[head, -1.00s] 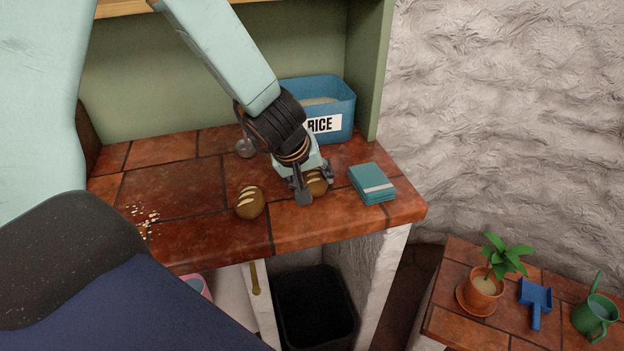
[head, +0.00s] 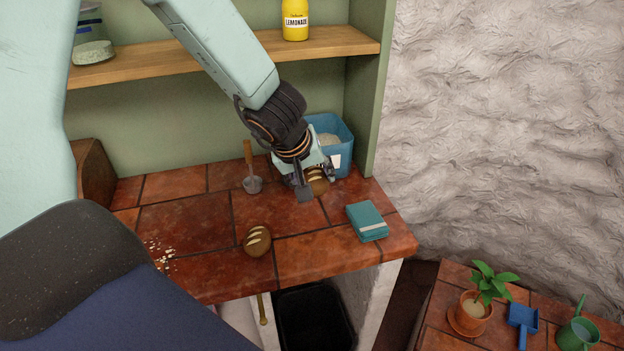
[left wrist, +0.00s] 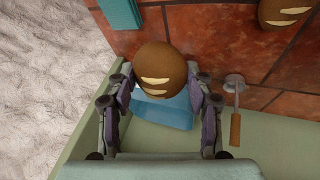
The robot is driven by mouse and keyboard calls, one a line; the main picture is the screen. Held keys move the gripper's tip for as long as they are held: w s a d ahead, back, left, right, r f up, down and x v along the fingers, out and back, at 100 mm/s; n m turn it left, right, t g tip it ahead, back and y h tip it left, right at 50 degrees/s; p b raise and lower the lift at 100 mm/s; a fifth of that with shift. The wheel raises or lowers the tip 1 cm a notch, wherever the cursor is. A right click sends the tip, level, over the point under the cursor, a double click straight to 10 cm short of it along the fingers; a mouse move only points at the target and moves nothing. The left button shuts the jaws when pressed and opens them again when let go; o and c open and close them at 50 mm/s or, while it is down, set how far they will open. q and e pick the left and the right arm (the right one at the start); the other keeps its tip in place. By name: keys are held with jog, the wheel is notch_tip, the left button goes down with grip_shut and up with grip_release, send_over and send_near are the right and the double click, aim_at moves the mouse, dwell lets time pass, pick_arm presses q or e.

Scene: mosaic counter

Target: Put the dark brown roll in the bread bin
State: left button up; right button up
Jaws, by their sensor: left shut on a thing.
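My left gripper (head: 315,182) is shut on a brown roll (head: 318,187) with pale slashes. In the left wrist view the roll (left wrist: 160,65) sits between the two fingers, in front of the blue tub. It appears raised off the counter. A second, similar brown roll (head: 258,241) lies on the tiled counter near its front edge, and its edge shows in the left wrist view (left wrist: 285,12). A brown wooden piece (head: 95,172) stands at the counter's left end, partly hidden by my arm; I cannot tell whether it is the bread bin. My right gripper is not in view.
A blue tub (head: 343,132) stands behind the gripper. A metal scoop (head: 252,183) with a wooden handle is to its left, a teal folded item (head: 367,222) to its right. Crumbs (head: 160,255) lie at left. A shelf (head: 220,58) runs above. The left-middle tiles are clear.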

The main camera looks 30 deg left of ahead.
aim_at(312, 175)
pick_arm(q)
jog(key=shift+r+p, duration=1.9)
jog(key=shift+r, duration=0.95)
